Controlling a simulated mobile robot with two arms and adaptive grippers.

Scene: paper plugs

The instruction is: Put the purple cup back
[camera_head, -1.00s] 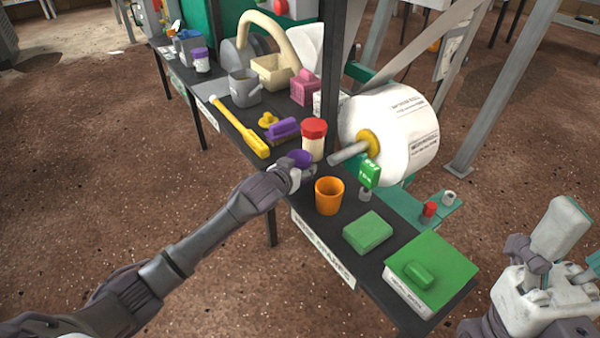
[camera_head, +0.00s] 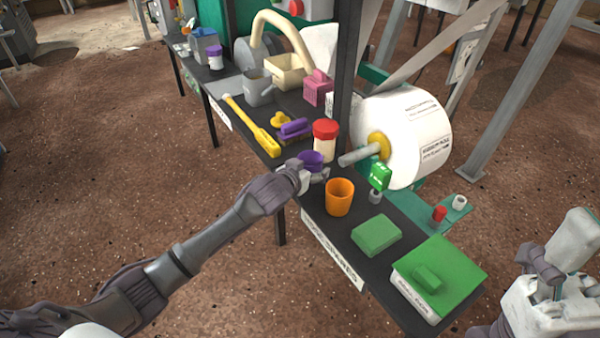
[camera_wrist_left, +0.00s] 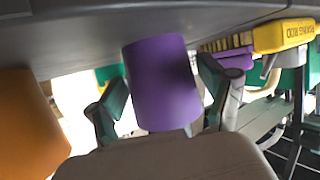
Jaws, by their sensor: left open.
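The purple cup (camera_head: 311,158) stands on the dark bench, left of the orange cup (camera_head: 339,197). My left gripper (camera_head: 312,174) is at the purple cup, reaching it from the front edge. In the left wrist view, which is upside down, the purple cup (camera_wrist_left: 163,85) sits between the two open fingers, one on each side. Small gaps seem to show beside it; contact is hard to tell. The orange cup (camera_wrist_left: 28,125) is close at the left there. My right gripper (camera_head: 560,285) is at the lower right, away from the bench; its fingers are unclear.
A red-lidded jar (camera_head: 325,141) stands just behind the purple cup. A purple-handled brush (camera_head: 295,129) and a yellow tool (camera_head: 252,127) lie to the left. A green block (camera_head: 376,234) and a green-topped box (camera_head: 438,275) are to the right. A metal roller shaft (camera_head: 360,155) juts close behind.

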